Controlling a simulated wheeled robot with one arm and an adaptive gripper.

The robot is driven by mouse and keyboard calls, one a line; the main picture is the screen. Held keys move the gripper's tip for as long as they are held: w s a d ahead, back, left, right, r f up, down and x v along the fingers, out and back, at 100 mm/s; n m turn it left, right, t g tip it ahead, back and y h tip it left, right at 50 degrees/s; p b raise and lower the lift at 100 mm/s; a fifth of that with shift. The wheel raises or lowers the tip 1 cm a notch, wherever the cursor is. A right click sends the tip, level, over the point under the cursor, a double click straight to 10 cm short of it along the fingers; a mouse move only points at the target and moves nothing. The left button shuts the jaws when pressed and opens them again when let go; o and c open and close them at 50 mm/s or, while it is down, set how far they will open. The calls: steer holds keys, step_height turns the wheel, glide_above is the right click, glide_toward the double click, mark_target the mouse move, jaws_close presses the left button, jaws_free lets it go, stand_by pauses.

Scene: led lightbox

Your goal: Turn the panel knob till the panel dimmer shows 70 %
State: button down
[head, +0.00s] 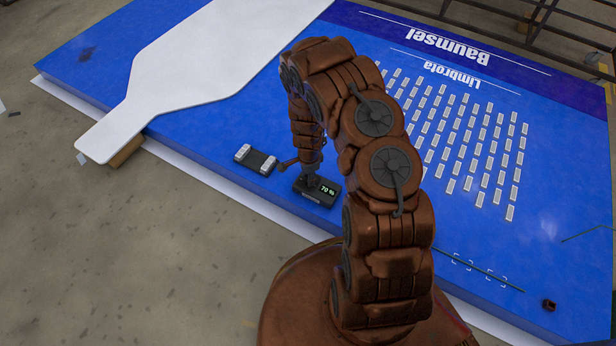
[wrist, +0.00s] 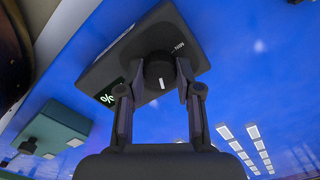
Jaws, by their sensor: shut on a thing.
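The panel dimmer (head: 325,190) is a small dark box near the front edge of the blue panel. Its lit display (head: 328,190) reads 70 %. In the wrist view the dimmer box (wrist: 115,70) is at upper middle, with only the % sign of its display showing. The panel knob (wrist: 159,72) is black and round with a white mark pointing down in the wrist view. My gripper (wrist: 160,95) is shut on the knob, one finger on each side. In the head view my gripper (head: 308,178) stands over the left part of the dimmer, and the knob is hidden.
A dark box with white ends (head: 256,159) lies left of the dimmer. A large white paddle-shaped board (head: 200,65) covers the panel's upper left. Rows of small white LED modules (head: 470,140) fill the panel's right side. A small dark red thing (head: 548,304) lies at lower right.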

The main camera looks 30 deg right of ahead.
steer(key=shift+s+f, duration=0.1)
steer(key=shift+s, duration=0.25)
steer(key=c, duration=1.1)
jaws_free()
steer(key=o, duration=0.3)
steer(key=shift+w, duration=0.1)
steer(key=shift+o, duration=0.2)
steer(key=shift+w, duration=0.1)
steer(key=shift+w+r, duration=0.1)
steer(key=shift+r, duration=0.55)
step_height(320, 180, up, 11)
steer(key=shift+f, duration=0.1)
